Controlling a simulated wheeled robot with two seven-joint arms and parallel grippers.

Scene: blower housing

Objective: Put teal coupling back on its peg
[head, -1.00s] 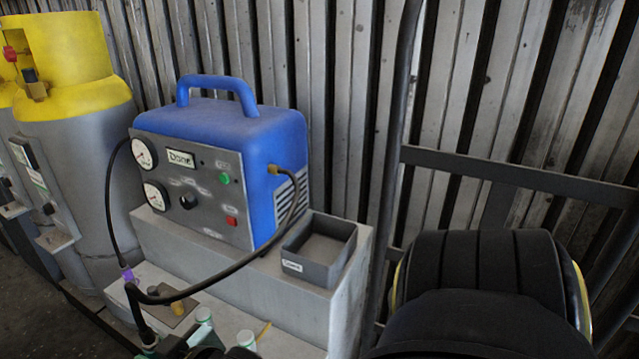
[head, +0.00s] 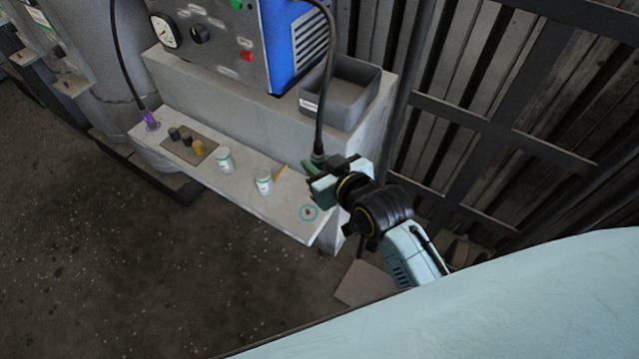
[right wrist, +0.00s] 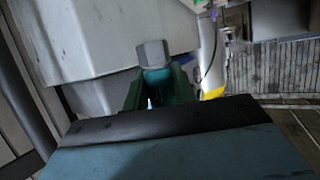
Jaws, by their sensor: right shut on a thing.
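My right gripper (head: 314,168) is shut on the teal coupling at the lower end of a black hose (head: 324,95). In the right wrist view, the coupling (right wrist: 155,55) shows a grey hex-shaped part and a teal band between the green fingers (right wrist: 153,88). In the head view the fingers mostly hide it. A small peg inside a teal ring (head: 309,212) stands on the pale ledge (head: 285,222), below and slightly left of the gripper, with nothing on it. The coupling is apart from this peg. My left gripper is out of view.
A purple coupling (head: 150,120) sits at the ledge's left end. Black and yellow caps stand on a small mat (head: 190,152). Two white-and-green jars (head: 225,160) and a yellow stick (head: 280,172) are near the teal ring. A grey bin (head: 345,92) stands above, beside the blue machine (head: 290,40).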

